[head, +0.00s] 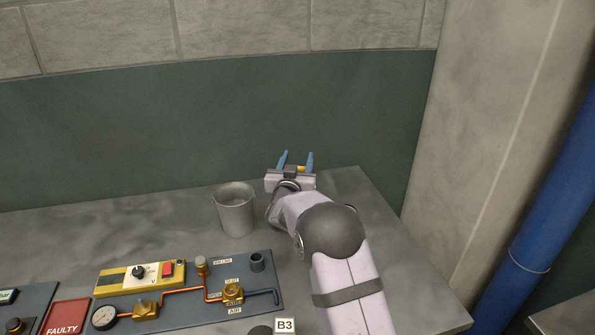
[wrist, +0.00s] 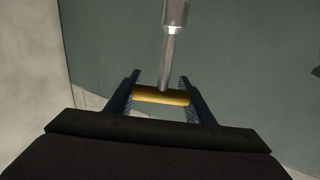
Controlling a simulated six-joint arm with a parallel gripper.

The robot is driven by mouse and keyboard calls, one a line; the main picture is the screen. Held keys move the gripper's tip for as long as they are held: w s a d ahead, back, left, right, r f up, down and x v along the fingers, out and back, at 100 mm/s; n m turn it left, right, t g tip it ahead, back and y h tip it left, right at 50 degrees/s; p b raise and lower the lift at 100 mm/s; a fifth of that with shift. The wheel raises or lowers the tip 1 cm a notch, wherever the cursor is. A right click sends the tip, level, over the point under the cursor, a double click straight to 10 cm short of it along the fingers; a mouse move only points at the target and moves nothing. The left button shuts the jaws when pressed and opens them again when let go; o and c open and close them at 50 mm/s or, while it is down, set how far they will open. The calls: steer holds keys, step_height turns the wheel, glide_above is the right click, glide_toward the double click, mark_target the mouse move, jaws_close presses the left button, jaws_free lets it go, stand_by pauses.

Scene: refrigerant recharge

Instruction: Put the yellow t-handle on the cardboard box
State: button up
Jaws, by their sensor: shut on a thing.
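The yellow t-handle (wrist: 150,95) is between my gripper's two fingers in the wrist view, with its bar across them. Its grey metal shaft (wrist: 172,60) points away from the gripper. My gripper (wrist: 160,92) is shut on the yellow bar. In the head view my gripper (head: 296,160) is raised near the back right of the bench, in front of the green wall panel. Only a small bit of yellow (head: 301,168) shows between the blue fingers there. I see no cardboard box in either view.
A grey metal cup (head: 235,210) stands on the bench left of my arm. A panel (head: 262,300) with copper pipes, valves and a gauge lies in front. A red FAULTY tray (head: 66,314) is at the lower left. The bench's right side (head: 425,300) is clear.

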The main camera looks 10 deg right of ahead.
steer(key=shift+f+p, duration=0.3)
steer(key=shift+f, duration=1.55)
steer(key=shift+f, duration=0.1)
steer(key=shift+f, duration=0.15)
steer(key=o, duration=1.1)
steer(key=b+v, duration=0.2)
steer(key=v, duration=1)
steer(key=shift+b, duration=0.35)
